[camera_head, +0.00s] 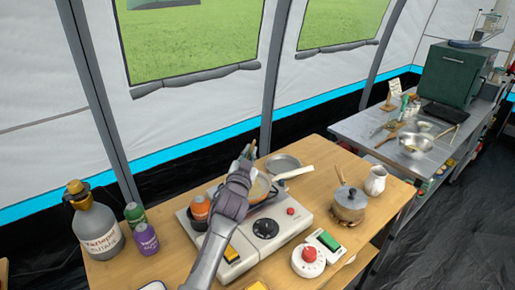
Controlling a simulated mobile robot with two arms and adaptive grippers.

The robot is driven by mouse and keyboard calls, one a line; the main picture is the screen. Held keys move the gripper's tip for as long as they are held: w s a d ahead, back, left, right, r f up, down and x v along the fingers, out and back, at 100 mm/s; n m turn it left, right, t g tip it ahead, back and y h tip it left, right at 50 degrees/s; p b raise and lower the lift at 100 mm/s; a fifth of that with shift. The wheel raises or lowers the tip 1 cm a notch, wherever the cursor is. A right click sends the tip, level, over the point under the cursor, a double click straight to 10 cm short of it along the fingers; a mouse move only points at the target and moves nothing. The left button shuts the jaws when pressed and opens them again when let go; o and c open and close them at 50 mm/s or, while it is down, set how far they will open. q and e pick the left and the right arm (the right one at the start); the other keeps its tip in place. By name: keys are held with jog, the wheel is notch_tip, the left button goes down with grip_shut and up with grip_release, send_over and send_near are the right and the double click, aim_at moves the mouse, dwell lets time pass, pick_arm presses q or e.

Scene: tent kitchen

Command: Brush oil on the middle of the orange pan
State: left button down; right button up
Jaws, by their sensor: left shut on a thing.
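The orange pan (262,187) sits on the left burner side of the white stove (285,228). Its pale handle (294,172) points right. My left gripper (248,158) is over the left edge of the pan and hides part of it. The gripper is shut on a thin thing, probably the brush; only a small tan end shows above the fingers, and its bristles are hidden. I cannot tell whether it touches the pan. My right gripper is not in view.
A grey pan (283,162) lies behind the stove. A large grey bottle (95,226) and green (135,214) and purple (146,239) containers stand left.

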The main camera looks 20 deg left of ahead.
pick_arm(q)
jog(key=shift+s+a, duration=0.15)
jog(key=shift+a, duration=0.05)
notch_tip(320, 180, up, 6)
jog(key=p, duration=0.5)
jog(key=shift+r+p, duration=0.1)
jog(key=shift+p, duration=0.2)
notch_tip(320, 180, up, 3)
jog(key=p, duration=0.2)
jog(key=shift+p, duration=0.4)
